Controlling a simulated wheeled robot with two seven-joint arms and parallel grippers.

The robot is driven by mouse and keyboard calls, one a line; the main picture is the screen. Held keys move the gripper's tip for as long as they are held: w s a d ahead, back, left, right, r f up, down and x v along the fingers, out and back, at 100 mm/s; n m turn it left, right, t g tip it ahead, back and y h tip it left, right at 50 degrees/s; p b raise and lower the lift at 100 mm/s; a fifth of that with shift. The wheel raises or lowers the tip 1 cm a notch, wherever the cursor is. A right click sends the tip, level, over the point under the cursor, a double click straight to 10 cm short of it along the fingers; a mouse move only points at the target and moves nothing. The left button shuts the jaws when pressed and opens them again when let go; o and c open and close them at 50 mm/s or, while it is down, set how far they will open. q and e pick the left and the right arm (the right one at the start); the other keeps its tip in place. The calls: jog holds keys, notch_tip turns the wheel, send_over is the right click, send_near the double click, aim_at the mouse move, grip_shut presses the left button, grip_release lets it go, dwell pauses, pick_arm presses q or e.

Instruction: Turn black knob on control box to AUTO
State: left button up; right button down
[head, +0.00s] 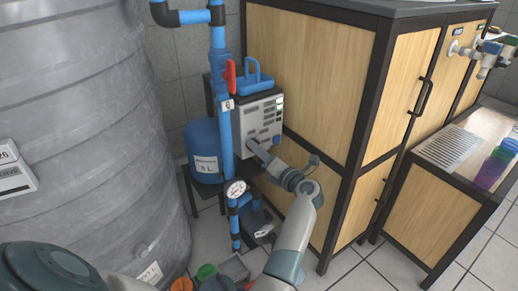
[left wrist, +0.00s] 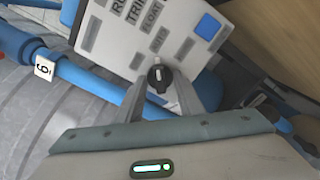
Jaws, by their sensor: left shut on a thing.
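The control box (head: 262,112) has a pale front panel with dark label strips, and it stands against the wooden cabinet. In the left wrist view its panel (left wrist: 143,62) looks tilted, with printed words and a blue square. The black knob (left wrist: 159,78) sits low on the panel with a white mark on its face. My left gripper (head: 254,146) reaches the lower front of the box. In the left wrist view its fingers (left wrist: 159,88) are shut on the knob, one on each side. The knob is hidden by the gripper in the head view. My right gripper is not in view.
A large grey tank (head: 80,120) fills the left. Blue pipes (head: 219,60) with a red valve handle (head: 230,75) and a gauge (head: 236,188) stand beside the box. A blue vessel (head: 203,145) is behind them. The wooden cabinet (head: 300,75) closes the right side.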

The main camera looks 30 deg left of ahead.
pick_arm(q)
jog(key=o, duration=1.1)
jog(key=shift+c, duration=0.2)
